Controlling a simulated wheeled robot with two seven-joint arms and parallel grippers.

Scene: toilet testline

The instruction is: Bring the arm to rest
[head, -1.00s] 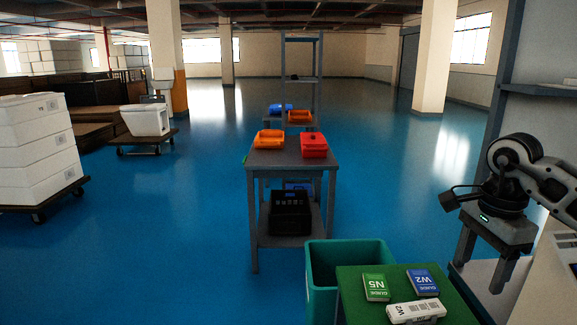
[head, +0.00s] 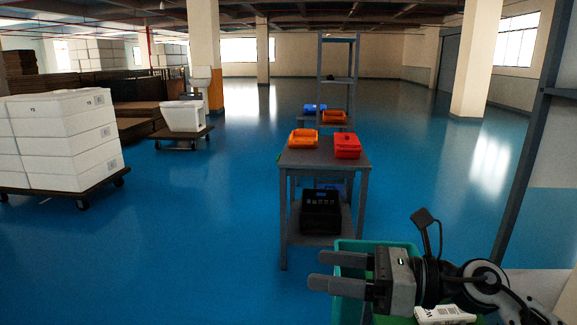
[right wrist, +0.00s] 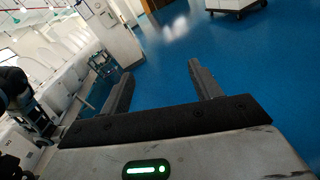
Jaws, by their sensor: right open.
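My right arm comes in from the lower right of the head view. Its gripper (head: 316,269) points left with its two fingers apart and nothing between them. It shows in front of the green bin (head: 385,246) and hides part of it. In the right wrist view the gripper (right wrist: 160,72) is also open and empty, with blue floor beyond the fingers. My left gripper is in neither view.
A white labelled box (head: 442,315) shows at the bottom, partly hidden by my arm. A grey table (head: 325,157) with an orange tray (head: 303,139) and a red tray (head: 347,146) stands beyond. White boxes on a dolly (head: 60,140) are at left. Blue floor between is clear.

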